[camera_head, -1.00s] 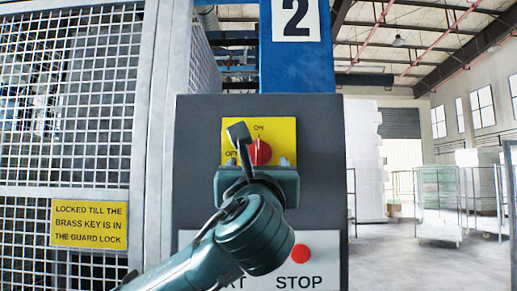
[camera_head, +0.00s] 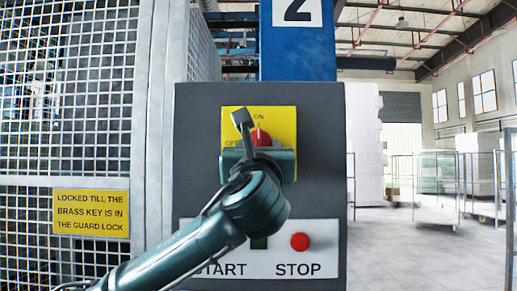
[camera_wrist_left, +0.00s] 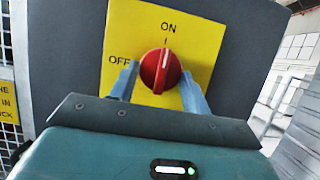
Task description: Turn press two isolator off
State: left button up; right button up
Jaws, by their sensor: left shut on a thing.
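The isolator is a red round knob (camera_head: 262,138) on a yellow plate (camera_head: 284,118) marked ON and OFF, on press two's dark grey panel. In the left wrist view the knob (camera_wrist_left: 160,70) has its white mark pointing up, at ON. My left gripper (camera_head: 253,142) is in front of the plate and partly covers the knob and the OFF label. In the wrist view my left gripper (camera_wrist_left: 160,88) has one finger on each side of the knob and is shut on it. My right gripper is not in view.
Below the isolator are a dark green START button (camera_head: 259,243), partly behind my arm, and a red STOP button (camera_head: 299,242). A wire-mesh guard (camera_head: 70,155) with a yellow sign (camera_head: 91,213) stands left. Wheeled cages (camera_head: 438,190) stand on open floor at right.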

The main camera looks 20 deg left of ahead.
pick_arm(q)
jog(key=c, duration=0.4)
jog(key=shift+o, duration=0.2)
